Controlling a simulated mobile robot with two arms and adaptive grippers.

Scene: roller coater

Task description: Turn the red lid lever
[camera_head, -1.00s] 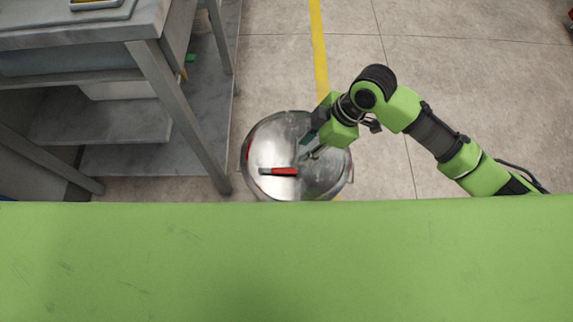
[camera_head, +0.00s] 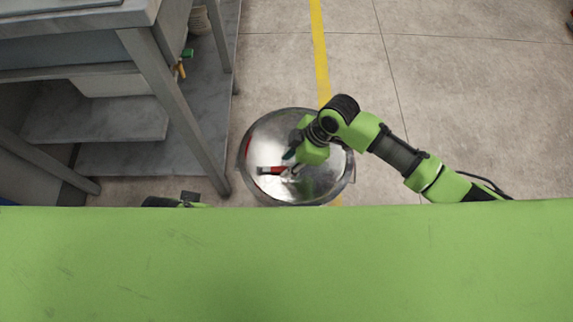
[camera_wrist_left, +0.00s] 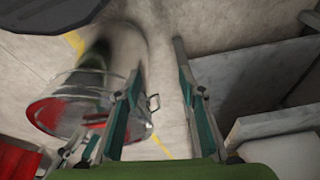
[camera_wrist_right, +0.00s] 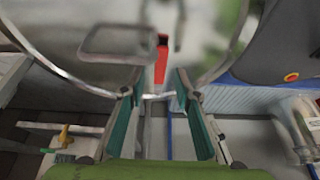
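The red lid lever (camera_head: 270,170) lies across the shiny round metal lid (camera_head: 322,184) of a drum, left of its centre. My right gripper (camera_head: 291,173) is over the lid at the lever's right end; whether they touch is unclear. In the right wrist view the red lever (camera_wrist_right: 161,58) shows between and just beyond the open fingers (camera_wrist_right: 160,84). My left gripper (camera_wrist_left: 158,62) is open and empty. The metal drum (camera_wrist_left: 95,88) shows tilted and blurred left of its fingers, with red at its rim.
A grey metal table (camera_head: 160,80) with legs and a lower shelf stands left of the drum. A yellow floor line (camera_head: 320,60) runs behind the drum. The floor to the right is clear.

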